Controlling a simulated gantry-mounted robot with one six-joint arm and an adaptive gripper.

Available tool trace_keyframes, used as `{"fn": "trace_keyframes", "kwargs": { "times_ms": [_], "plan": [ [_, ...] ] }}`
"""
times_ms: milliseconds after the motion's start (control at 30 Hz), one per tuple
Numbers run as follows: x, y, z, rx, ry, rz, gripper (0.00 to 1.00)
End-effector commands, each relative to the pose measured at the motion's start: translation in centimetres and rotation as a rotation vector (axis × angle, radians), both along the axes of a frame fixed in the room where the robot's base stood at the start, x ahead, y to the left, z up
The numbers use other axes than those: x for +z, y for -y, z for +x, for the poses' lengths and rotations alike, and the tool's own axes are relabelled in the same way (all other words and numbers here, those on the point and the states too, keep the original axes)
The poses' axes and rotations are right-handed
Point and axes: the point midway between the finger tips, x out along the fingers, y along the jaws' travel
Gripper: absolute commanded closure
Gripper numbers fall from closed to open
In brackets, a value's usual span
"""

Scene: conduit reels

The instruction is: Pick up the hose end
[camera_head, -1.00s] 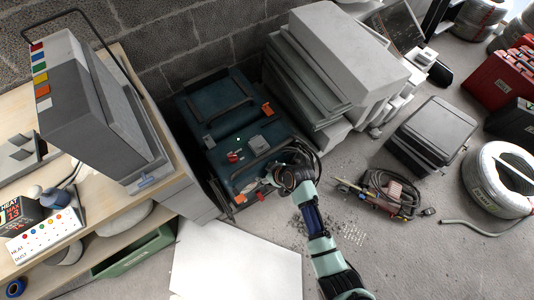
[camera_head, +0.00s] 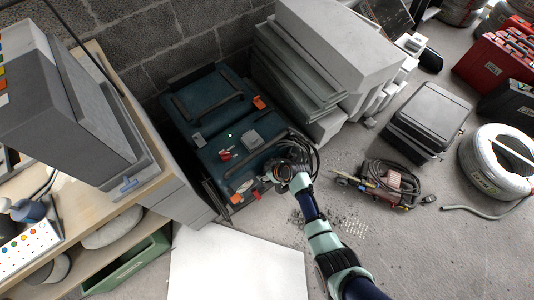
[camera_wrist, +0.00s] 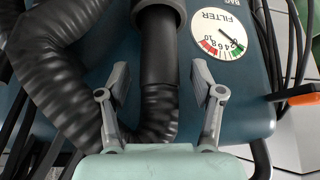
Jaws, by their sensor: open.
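The hose is black and ribbed. Its smooth black end (camera_wrist: 158,55) meets a wider dark collar at the top of the wrist view, and a ribbed length (camera_wrist: 60,90) curves off at left. My gripper (camera_wrist: 160,80) is open, with one grey finger on each side of the hose. I see gaps beside the hose and cannot tell any contact. In the head view my gripper (camera_head: 272,174) is at the front right of the blue-green machine (camera_head: 207,95), where dark loops hide the fingers and the hose end.
A filter gauge (camera_wrist: 220,35) sits right of the fingers, with an orange-tipped part (camera_wrist: 303,95) farther right. A workbench (camera_head: 150,180) stands left of the machine, and grey slabs (camera_head: 340,50) are stacked behind right. A tool with coiled cable (camera_head: 385,183) lies on the floor at right.

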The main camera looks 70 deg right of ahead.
Motion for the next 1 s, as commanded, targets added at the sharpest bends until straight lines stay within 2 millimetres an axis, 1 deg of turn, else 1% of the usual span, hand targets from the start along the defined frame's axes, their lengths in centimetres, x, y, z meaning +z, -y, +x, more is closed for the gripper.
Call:
{"fn": "trace_keyframes", "kwargs": {
  "times_ms": [167,200,567,900,1000],
  "plan": [
    [0.14,0.04,0.03,-0.001,0.0,-0.001,0.33],
    [0.14,0.04,0.03,-0.001,0.0,-0.001,0.4],
    [0.14,0.04,0.02,-0.001,0.0,-0.001,1.0],
    [0.19,0.05,0.02,-0.001,0.001,-0.001,1.0],
    [0.61,0.05,0.03,-0.001,0.001,-0.001,1.0]
  ]
}}
